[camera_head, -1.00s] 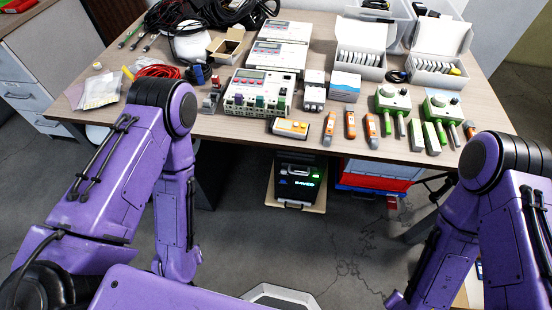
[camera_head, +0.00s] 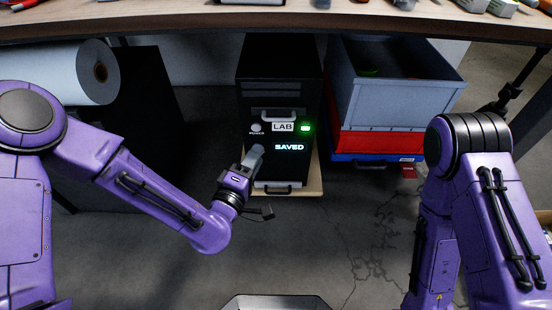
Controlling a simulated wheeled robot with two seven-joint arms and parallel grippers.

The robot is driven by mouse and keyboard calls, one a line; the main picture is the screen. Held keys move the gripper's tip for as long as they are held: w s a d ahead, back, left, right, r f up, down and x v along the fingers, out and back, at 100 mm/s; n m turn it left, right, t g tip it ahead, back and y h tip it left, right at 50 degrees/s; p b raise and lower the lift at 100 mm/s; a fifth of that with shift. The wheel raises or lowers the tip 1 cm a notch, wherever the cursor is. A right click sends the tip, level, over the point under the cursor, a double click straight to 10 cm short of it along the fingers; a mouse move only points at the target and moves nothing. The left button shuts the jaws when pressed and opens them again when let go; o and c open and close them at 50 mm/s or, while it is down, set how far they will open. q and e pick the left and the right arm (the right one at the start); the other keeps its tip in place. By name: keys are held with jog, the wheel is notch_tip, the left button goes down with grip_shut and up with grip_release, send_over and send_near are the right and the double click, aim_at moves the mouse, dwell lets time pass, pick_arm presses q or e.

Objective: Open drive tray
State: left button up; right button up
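A black computer tower (camera_head: 279,90) stands on a wooden board under the table. Its front carries a label "LAB", a round power button (camera_head: 256,128), a lit green light and the glowing word "SAVED". One handle (camera_head: 279,114) is above the label. The drive tray cannot be told for certain; a lower handle (camera_head: 278,187) sits at the bottom of the front. My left gripper (camera_head: 257,152) is in front of the tower's left side, below the power button, partly covering the front. Its fingers are too small to tell open from shut. My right gripper is out of view.
The table edge (camera_head: 150,27) hangs above the tower. A grey crate (camera_head: 395,95) on red and blue boxes stands to the right. A white roll (camera_head: 65,72) and a dark panel are to the left. The floor in front is clear.

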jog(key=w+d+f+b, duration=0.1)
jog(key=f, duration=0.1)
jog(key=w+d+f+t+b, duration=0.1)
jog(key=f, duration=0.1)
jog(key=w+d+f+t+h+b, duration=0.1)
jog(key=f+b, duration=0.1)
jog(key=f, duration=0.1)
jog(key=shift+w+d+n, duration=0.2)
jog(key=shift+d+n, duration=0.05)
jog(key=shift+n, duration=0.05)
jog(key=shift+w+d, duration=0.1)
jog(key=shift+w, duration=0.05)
pick_arm(q)
jog(key=shift+n+t+h, duration=0.3)
jog(key=shift+t+h, duration=0.2)
jog(key=shift+t, duration=0.1)
jog(key=x, duration=1.1)
jog(key=shift+w+d+r, duration=0.2)
jog(key=shift+d+r, duration=0.1)
jog(key=shift+r, duration=0.1)
jog(key=shift+c, duration=0.3)
grip_shut()
